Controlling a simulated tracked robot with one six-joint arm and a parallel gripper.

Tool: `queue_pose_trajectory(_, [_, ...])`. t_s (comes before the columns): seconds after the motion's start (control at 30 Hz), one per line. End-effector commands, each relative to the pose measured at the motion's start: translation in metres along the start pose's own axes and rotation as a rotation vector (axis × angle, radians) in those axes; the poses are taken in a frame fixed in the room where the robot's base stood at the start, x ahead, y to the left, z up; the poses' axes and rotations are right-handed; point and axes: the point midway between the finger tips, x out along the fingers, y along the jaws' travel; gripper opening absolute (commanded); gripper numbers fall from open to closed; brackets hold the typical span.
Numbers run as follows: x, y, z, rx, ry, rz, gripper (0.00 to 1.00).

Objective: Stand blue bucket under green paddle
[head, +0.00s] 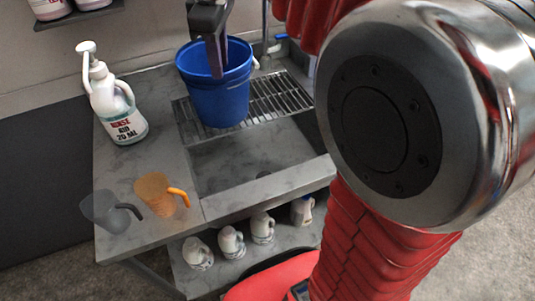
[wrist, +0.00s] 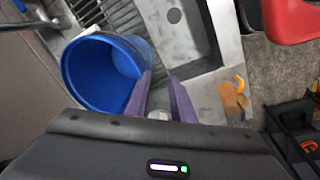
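The blue bucket (head: 216,95) is upright over the metal grating of the sink. I cannot tell whether its base touches the grating. My gripper (head: 214,72) comes down from above over the bucket's mouth. In the wrist view the bucket (wrist: 97,75) shows its open mouth, left of the fingers. My gripper (wrist: 163,90) has its two purple-grey fingers apart, with grey counter and a white bottle visible through the gap. The left finger overlaps the bucket's right rim. A tap-like fitting (head: 275,48) stands behind the grating. I cannot make out a green paddle for certain.
A white pump bottle (head: 118,105) stands on the counter at left. An orange jug (head: 160,195) and a grey jug (head: 108,212) stand at the front left. The empty basin (head: 250,165) is in front of the grating. Several white bottles (head: 232,242) stand on the shelf below.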

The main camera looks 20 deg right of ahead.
Motion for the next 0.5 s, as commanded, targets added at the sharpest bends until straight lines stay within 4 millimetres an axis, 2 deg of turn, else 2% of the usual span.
queue_pose_trajectory(0.23, [-0.005, -0.033, 0.029, 0.180, 0.042, 0.042, 0.22])
queue_pose_trajectory(0.5, [0.000, -0.069, 0.060, 0.376, 0.095, 0.079, 0.22])
